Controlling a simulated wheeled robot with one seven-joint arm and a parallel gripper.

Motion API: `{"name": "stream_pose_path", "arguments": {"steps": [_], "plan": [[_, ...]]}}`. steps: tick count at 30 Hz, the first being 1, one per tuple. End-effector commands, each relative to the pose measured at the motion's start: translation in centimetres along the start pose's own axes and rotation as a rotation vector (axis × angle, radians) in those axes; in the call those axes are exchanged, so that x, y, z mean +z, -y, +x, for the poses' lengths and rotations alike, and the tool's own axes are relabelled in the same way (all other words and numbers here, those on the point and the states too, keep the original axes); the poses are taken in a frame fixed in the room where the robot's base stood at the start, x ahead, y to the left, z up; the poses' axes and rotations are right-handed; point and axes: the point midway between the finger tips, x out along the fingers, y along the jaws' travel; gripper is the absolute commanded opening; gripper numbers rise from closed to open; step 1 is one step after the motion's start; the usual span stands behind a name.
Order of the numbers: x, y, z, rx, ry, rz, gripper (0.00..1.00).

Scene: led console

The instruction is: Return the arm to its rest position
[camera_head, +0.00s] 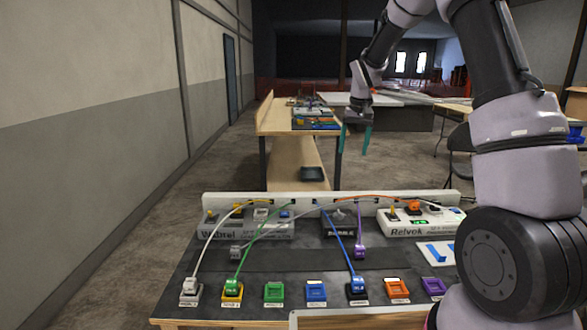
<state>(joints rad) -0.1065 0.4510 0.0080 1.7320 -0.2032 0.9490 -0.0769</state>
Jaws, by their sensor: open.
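My gripper (357,139) hangs in the air in the upper middle of the head view, fingers pointing down. Its two teal fingers are apart with nothing between them. It appears above and beyond the console table (300,260), touching nothing that I can see. My arm comes in from the right side and bends over at the top, where its upper part leaves the picture.
The console holds a row of coloured sockets, such as a green one (273,292), with plugged cables including a blue cable (341,243). White boxes (419,222) stand along its back. A wooden bench (288,118) stands behind. A wall (90,150) lines the left.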

Motion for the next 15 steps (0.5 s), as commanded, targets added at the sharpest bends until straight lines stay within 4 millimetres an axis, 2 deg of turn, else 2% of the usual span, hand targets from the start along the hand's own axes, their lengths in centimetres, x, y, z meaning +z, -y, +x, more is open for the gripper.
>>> {"name": "stream_pose_path", "arguments": {"steps": [1, 6, 12, 15], "plan": [[1.1, -0.4, -2.7, -0.01, -0.027, 0.014, 0.77], [5.2, -1.5, -9.6, -0.046, -0.101, 0.063, 0.77], [11.3, -2.8, -16.0, -0.089, -0.187, 0.117, 0.77], [14.7, -3.4, -18.4, -0.112, -0.231, 0.143, 0.77]]}}
